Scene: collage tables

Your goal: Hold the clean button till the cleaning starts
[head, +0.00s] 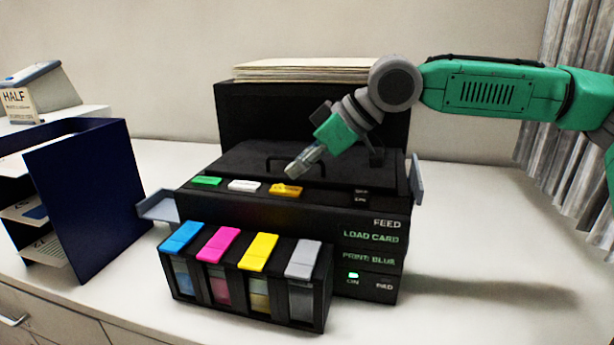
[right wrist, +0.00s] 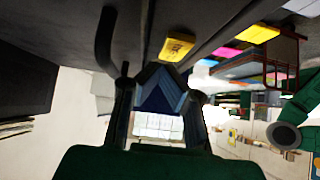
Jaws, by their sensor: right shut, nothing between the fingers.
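A black printer (head: 370,215) stands on the white counter, with green (head: 207,181), white (head: 244,185) and orange (head: 285,189) buttons along its top front edge. Their labels are too small to read, so I cannot tell which is the clean button. My right gripper (head: 294,172) is shut and empty, pointing down and left just above and behind the orange button. A small gap seems to separate them. In the right wrist view the orange button (right wrist: 177,47) shows just beyond the fingertips (right wrist: 162,78). My left gripper is not in view.
Ink tanks with blue, magenta, yellow and grey lids (head: 303,259) jut out at the printer's front. The front panel reads FEED, LOAD CARD, PRINT: BLUE, with a green light by ON. A dark blue rack (head: 80,200) stands left. The counter right of the printer is clear.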

